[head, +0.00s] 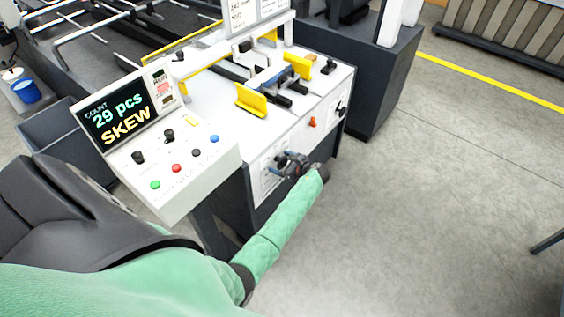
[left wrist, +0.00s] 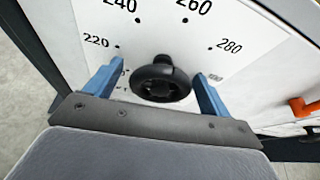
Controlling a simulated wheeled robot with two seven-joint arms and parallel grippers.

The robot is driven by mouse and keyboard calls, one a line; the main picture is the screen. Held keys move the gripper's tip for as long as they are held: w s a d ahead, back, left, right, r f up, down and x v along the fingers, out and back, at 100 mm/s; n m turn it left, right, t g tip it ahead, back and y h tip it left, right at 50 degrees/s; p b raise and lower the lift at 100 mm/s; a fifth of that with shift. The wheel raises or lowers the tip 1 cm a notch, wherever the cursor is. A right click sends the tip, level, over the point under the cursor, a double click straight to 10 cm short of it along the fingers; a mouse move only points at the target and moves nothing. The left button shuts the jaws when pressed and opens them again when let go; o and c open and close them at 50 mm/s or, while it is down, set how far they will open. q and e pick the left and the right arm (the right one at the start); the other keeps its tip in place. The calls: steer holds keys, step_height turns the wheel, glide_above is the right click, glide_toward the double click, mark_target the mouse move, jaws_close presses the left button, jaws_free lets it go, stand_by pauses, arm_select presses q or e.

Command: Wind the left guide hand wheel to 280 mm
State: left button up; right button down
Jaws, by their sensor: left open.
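The left guide hand wheel is a small black round wheel (left wrist: 161,82) on a white dial plate (left wrist: 150,30) on the machine's front panel. The plate carries printed marks 220, 240, 260 and 280. A dark knob on the wheel stands at its upper side in the left wrist view. My left gripper (left wrist: 158,88) is open, with one blue finger on each side of the wheel and visible gaps to it. In the head view my left gripper (head: 285,163) is at the front panel and hides most of the wheel. My right gripper is not in view.
An orange lever (left wrist: 303,107) sits right of the dial; it also shows in the head view (head: 312,122). A control box (head: 185,165) with a screen reading "29 pcs SKEW" juts out left. Yellow guides (head: 251,99) stand on top.

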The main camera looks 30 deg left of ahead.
arm_select(q)
steer(key=shift+c, duration=0.4)
steer(key=c, duration=0.9)
